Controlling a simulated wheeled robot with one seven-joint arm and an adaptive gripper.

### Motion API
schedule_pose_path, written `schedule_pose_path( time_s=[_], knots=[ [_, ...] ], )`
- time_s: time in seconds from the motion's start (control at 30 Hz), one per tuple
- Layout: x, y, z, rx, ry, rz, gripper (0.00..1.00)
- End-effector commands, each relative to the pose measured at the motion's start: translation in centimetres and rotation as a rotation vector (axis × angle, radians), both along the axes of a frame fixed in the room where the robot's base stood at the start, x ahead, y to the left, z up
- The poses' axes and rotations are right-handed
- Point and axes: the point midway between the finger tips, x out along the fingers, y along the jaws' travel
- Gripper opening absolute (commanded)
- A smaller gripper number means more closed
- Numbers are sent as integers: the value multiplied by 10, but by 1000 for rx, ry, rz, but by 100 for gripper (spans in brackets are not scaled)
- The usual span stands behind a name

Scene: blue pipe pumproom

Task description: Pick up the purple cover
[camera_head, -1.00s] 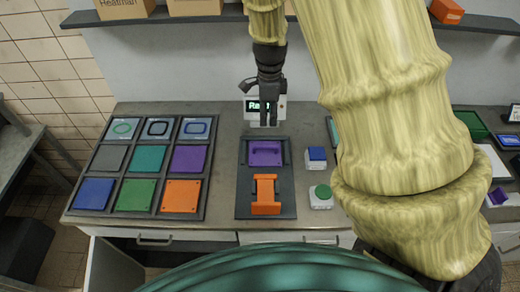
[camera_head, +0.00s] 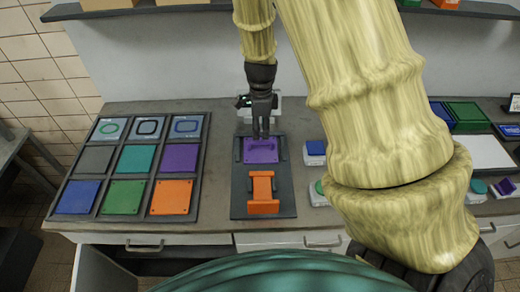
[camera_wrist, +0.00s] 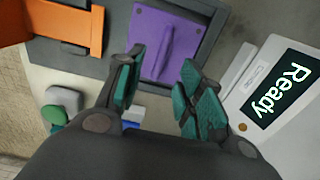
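A purple cover (camera_head: 264,156) with a raised handle lies in the far part of a dark fixture (camera_head: 239,190) on the counter. An orange bracket (camera_head: 262,190) sits in the nearer part. My gripper (camera_head: 261,135) points down over the far edge of the purple cover in the head view. In the wrist view my gripper (camera_wrist: 162,90) is open and empty, its teal finger pads apart. The purple cover (camera_wrist: 150,40) and its upright handle show just beyond the fingertips, toward the top. A flat purple plate (camera_head: 180,157) also lies in the tray on the left.
A dark tray (camera_head: 94,177) of coloured plates fills the left of the counter. A device with a "Ready" screen (camera_wrist: 281,88) stands close behind the fixture. Blue-topped (camera_head: 315,149) and green-topped (camera_head: 316,193) white boxes stand right of the fixture.

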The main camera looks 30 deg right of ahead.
Motion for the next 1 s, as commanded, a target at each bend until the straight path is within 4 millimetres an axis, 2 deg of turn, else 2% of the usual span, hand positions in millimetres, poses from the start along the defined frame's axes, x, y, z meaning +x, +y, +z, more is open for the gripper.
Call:
schedule_pose_path(
  time_s=[0.2, 0.5, 1.0],
  knots=[
    [0, 0, -21, 1, 1, 0, 38],
    [1, 0, -32, 1, -1, 0, 38],
    [2, 0, -76, 0, 0, 0, 38]
  ],
)
